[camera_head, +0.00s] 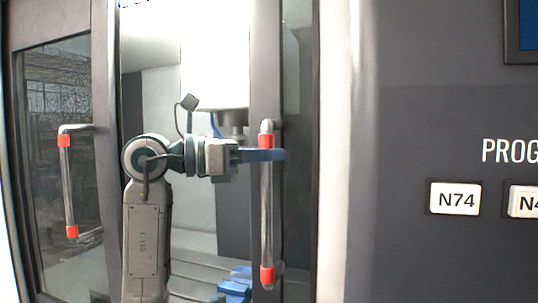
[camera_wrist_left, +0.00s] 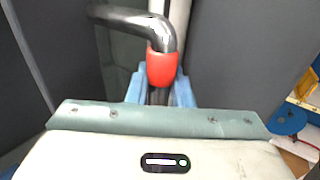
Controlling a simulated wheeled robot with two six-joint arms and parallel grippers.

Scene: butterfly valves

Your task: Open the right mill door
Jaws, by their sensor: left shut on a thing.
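The right mill door (camera_head: 265,60) is a dark-framed panel with a vertical metal handle (camera_head: 266,215) that has red bands near its top and bottom. My left gripper (camera_head: 268,155) is shut on this handle just below its upper red band. In the left wrist view the handle's bent top and red band (camera_wrist_left: 161,68) show between the blue fingers (camera_wrist_left: 160,92). A wide gap stands between the right door and the left door (camera_head: 60,180), and the mill's interior shows through it. My right gripper is not in view.
The left door has its own handle (camera_head: 68,190) with red bands. Inside the mill are a spindle (camera_head: 232,118) and a blue vise (camera_head: 236,284). A grey control panel (camera_head: 450,120) with labelled buttons stands at the right.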

